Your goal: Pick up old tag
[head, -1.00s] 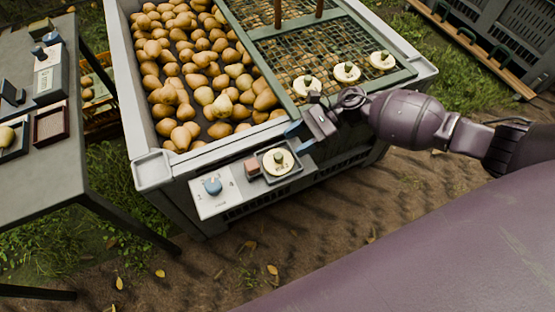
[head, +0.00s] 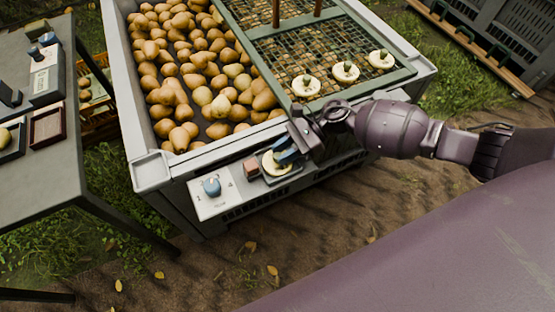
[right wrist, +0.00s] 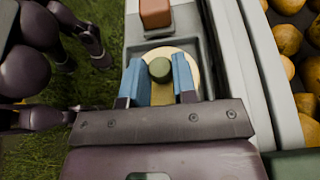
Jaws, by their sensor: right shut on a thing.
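The old tag is a round cream disc (head: 270,166) with a dark green knob, lying in a small grey recessed tray (head: 298,171) on the front ledge of the pear bin. My right gripper (head: 281,156) is down over it with its blue fingers. In the right wrist view the fingers (right wrist: 160,82) stand on either side of the green knob (right wrist: 160,69) and are shut on it. The disc still appears to rest in the tray. My left gripper is not in view.
A reddish block (head: 251,168) and a blue knob (head: 211,186) sit beside the tray. Three similar cream discs (head: 305,86) stand on the mesh-covered part of the bin. Pears (head: 190,60) fill the left part. A grey table (head: 40,175) stands left.

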